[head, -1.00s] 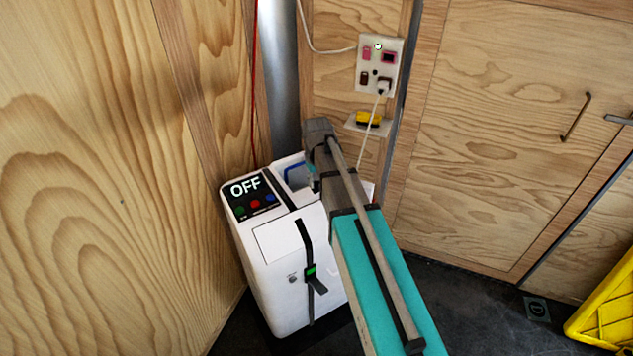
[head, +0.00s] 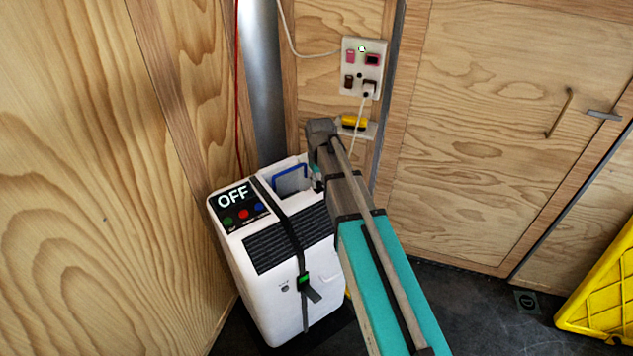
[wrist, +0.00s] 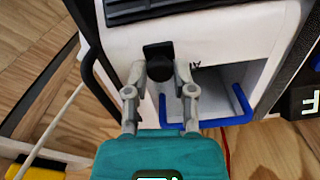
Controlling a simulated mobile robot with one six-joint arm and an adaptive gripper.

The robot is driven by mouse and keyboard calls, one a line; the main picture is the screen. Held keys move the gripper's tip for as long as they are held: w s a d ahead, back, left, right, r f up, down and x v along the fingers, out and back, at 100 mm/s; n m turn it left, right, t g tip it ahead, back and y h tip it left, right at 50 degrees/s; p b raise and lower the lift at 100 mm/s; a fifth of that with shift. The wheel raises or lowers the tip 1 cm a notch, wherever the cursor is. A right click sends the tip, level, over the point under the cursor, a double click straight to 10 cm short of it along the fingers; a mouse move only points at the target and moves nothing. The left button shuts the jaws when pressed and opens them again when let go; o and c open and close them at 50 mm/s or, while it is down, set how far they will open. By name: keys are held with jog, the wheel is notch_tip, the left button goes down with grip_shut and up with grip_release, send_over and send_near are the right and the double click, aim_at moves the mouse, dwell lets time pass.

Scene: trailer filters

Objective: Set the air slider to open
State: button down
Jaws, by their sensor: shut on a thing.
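The white machine (head: 265,310) stands in the corner with a lit OFF display (head: 233,196). In the wrist view, the air slider's black knob (wrist: 158,52) sits on a white surface beside partly hidden lettering. My gripper (wrist: 172,74) is shut on this knob. In the head view, my arm hides the gripper tips and the knob.
A black strap (head: 288,223) with a green buckle crosses the machine's front. A blue handle (head: 291,179) shows in the top recess. A wall socket panel (head: 362,66) with cords is behind. A yellow crate (head: 600,310) stands at right.

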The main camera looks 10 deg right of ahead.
jog(key=shift+w+d, duration=0.2)
jog(key=shift+d, duration=0.1)
jog(key=shift+c, duration=2.3)
grip_release()
jog(key=shift+s, duration=0.15)
jog(key=s+d+m, duration=0.2)
jog(key=s, duration=0.7)
jog(key=s+d+m, duration=0.1)
jog(key=s+d, duration=0.1)
jog(key=s, duration=0.8)
notch_tip(320, 180, up, 14)
jog(key=p, duration=1.4)
jog(key=shift+w+r, duration=0.15)
jog(key=shift+w, duration=0.3)
jog(key=shift+d, duration=0.1)
